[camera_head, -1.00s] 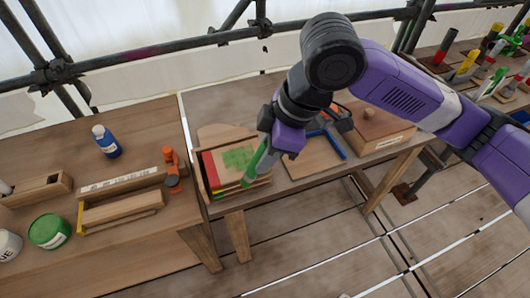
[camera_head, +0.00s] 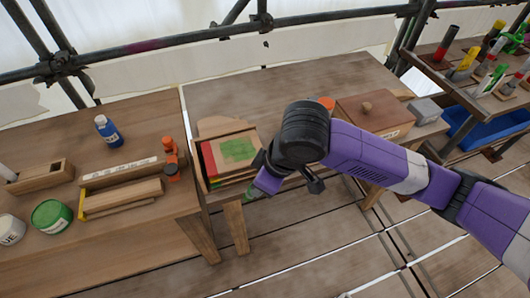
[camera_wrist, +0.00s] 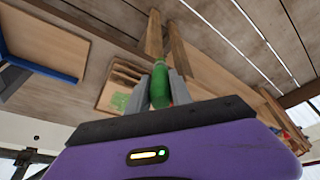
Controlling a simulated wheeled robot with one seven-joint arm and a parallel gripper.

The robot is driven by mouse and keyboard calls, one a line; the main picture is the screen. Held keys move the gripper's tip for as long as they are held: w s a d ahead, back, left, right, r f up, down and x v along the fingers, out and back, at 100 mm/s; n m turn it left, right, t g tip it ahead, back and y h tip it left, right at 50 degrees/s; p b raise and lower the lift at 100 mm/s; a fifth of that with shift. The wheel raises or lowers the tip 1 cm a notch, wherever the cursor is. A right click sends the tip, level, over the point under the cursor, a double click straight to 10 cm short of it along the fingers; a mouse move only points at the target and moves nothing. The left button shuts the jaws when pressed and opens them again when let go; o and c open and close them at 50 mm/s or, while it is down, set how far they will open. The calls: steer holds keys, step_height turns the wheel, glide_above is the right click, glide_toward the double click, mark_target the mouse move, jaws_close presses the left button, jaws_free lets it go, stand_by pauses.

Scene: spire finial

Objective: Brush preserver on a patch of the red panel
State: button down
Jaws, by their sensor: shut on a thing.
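My gripper (camera_wrist: 161,88) is shut on a green tool (camera_wrist: 160,78), which I take to be the brush. Its bristle end cannot be made out. In the head view the tool's green end (camera_head: 251,193) shows low at the front edge of the bench, beside my purple wrist. The green patch also shows in the wrist view (camera_wrist: 120,102).
A blue bottle (camera_head: 108,131), a green tin (camera_head: 51,216), a white tin (camera_head: 10,229) and orange tools (camera_head: 171,160) stand on the left bench. A lidded wooden box (camera_head: 374,113) stands to the right. Bench legs (camera_head: 236,230) stand below the gripper.

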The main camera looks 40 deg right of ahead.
step_height(320, 180, down, 15)
steer(key=w+a+m+h, duration=0.1)
steer(key=m+h, duration=0.1)
steer(key=m, duration=0.3)
steer(key=shift+w+a+r+m, duration=0.15)
steer(key=shift+a+r+m, duration=0.05)
steer(key=shift+a+m, duration=0.1)
